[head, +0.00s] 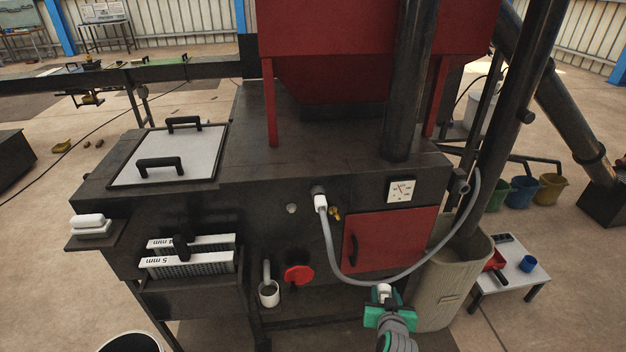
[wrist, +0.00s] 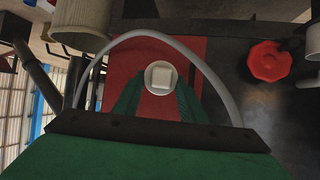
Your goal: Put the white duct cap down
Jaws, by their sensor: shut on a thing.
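The white duct cap (head: 384,289) is held at the end of my gripper (head: 385,303), in front of the dark machine and below its red door. In the wrist view the duct cap (wrist: 162,77) is a round white piece with a square knob, between the two green fingers (wrist: 160,92). My gripper is shut on it. The cap appears apart from the machine and from any surface. The fingers partly hide its sides.
A ribbed beige bin (head: 452,285) stands close right of my gripper. A red knob (head: 299,275) and white mug (head: 268,293) are left. A low white table (head: 520,266) stands right.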

